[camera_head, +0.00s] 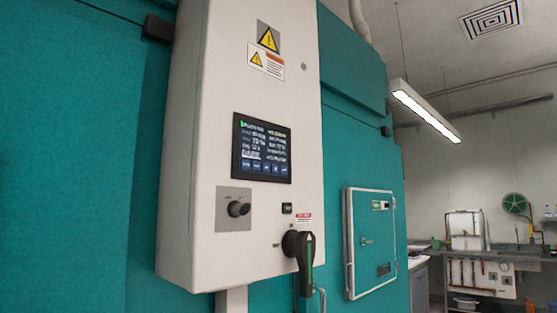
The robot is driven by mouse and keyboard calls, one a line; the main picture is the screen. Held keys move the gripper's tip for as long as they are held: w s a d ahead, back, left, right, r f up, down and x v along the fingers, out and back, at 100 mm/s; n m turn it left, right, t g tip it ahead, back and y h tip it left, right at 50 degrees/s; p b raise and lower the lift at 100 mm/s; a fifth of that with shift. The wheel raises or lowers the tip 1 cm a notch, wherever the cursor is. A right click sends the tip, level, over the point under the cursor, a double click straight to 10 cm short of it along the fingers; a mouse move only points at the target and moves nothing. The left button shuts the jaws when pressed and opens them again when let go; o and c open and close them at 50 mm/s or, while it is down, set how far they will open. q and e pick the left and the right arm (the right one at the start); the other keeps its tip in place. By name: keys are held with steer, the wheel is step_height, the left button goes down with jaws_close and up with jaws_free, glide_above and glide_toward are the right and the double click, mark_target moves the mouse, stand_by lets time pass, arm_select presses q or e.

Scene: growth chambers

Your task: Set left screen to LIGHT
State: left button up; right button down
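A dark touch screen (262,149) is set in the front of a white control cabinet (215,80) on a teal chamber wall. It shows small lines of white text, a green mark at its top left and a row of blue buttons (264,167) along its bottom. The text is too small to read surely, so I cannot tell which page or mode it shows. A black knob (238,209) on a grey plate is below the screen to the left. Neither of my grippers is in view.
A black rotary handle (300,246) sticks out at the cabinet's lower right. A small teal hatch (370,242) with a light frame is further right. A bench with lab equipment (480,250) stands at the far right. The space before the screen looks clear.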

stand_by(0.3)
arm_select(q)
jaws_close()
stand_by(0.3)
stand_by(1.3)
